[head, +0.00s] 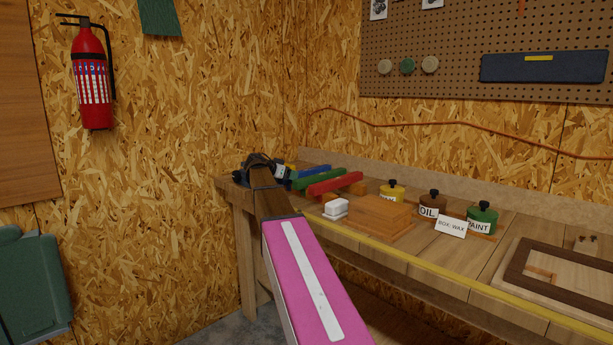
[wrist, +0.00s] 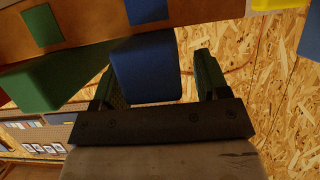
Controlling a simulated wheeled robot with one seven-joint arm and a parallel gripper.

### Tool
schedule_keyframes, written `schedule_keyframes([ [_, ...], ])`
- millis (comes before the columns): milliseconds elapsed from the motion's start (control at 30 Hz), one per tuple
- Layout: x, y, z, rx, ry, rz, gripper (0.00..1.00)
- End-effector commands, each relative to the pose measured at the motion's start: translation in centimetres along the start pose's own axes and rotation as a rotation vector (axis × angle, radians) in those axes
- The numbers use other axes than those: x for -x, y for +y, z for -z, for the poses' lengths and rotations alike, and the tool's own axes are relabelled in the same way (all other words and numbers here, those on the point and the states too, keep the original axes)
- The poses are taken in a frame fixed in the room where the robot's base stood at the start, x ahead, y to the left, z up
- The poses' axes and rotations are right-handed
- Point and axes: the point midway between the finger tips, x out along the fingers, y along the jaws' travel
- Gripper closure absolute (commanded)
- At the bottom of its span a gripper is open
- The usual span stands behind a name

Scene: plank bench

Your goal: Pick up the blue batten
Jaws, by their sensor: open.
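The blue batten (head: 314,171) lies at the far left end of the bench, behind the green batten (head: 318,179) and the red batten (head: 335,186). In the wrist view the blue batten's end (wrist: 147,68) lies between the two fingers of my gripper (wrist: 155,78). The left finger is close to its side, and a gap shows on the right. The green batten (wrist: 50,82) is just left of the left finger. In the head view my gripper (head: 278,171) is at the battens' left ends, and partly hides them.
A wooden strip with a green square (wrist: 42,25) and a blue square (wrist: 147,10) runs beyond the battens. White blocks (head: 335,208), an orange-brown block stack (head: 378,212) and lidded jars (head: 392,193) stand farther right on the bench (head: 420,262). The chipboard wall is close behind.

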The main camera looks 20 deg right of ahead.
Motion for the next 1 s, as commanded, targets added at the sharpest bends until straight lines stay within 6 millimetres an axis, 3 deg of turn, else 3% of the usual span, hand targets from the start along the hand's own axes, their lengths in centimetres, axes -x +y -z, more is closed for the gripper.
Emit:
schedule_keyframes([
  [133, 0.1, 0.0, 0.0, 0.000, 0.000, 0.000, 0.35],
  [300, 0.1, 0.0, 0.0, 0.000, 0.000, 0.000, 0.91],
  [767, 0.3, 0.0, 0.6, 0.000, 0.001, 0.000, 0.92],
  [1000, 1.6, -0.1, 3.8, -0.002, 0.003, 0.001, 0.92],
])
